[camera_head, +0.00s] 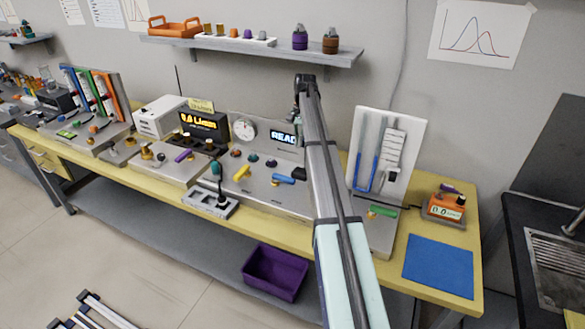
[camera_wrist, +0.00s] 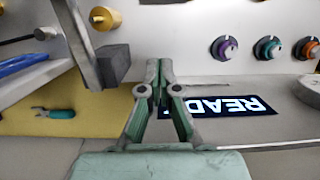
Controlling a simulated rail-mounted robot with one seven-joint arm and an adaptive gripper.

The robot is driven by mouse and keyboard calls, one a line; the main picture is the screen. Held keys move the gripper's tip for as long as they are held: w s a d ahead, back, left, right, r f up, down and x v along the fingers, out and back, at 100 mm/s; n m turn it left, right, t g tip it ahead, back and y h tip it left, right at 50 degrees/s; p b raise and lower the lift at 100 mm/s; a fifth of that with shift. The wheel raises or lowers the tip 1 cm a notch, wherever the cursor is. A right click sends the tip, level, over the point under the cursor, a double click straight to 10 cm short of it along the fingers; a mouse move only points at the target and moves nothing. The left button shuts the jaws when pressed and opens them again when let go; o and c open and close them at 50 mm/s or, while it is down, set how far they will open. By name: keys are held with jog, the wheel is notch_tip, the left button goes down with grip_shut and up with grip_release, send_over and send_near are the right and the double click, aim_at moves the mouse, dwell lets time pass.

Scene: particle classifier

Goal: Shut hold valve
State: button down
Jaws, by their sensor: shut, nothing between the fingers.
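I cannot read a label that marks the hold valve. In the head view, the front of the central panel (camera_head: 262,195) carries a yellow lever (camera_head: 241,173) and a blue lever (camera_head: 283,179). A purple lever (camera_head: 183,155) is on the unit to the left, and a green lever (camera_head: 383,210) is at the base of the white board to the right. My gripper (camera_wrist: 159,68) is shut and empty in the wrist view, above the back of the central panel beside the lit display (camera_wrist: 232,106). My arm hides part of that panel in the head view.
A dark block (camera_wrist: 108,66) stands left of my fingers in the wrist view, beside a grey upright. Small knobs (camera_wrist: 224,47) line the panel. The white board (camera_head: 398,125) stands to the right of my arm. A shelf (camera_head: 260,48) hangs above. A blue mat (camera_head: 438,266) lies clear.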

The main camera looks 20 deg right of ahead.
aim_at(284, 180)
jog(key=shift+f, duration=0.1)
dwell(0.3)
jog(key=p+x, duration=0.3)
jog(key=x, duration=0.5)
jog(key=shift+s+a+f, duration=0.1)
jog(key=shift+s+f, duration=0.1)
jog(key=shift+f, duration=0.15)
jog(key=shift+s+a+f+p, duration=0.2)
jog(key=shift+s+a+p, duration=0.3)
jog(key=shift+a, duration=0.1)
jog(key=shift+s+a+f+p, duration=0.15)
jog(key=shift+s+a+p, duration=0.35)
jog(key=shift+a, duration=0.1)
jog(key=shift+s+a+f, duration=0.15)
jog(key=shift+s+a, duration=0.15)
jog(key=shift+a, duration=0.1)
jog(key=shift+s+a, duration=0.1)
jog(key=shift+a, duration=0.1)
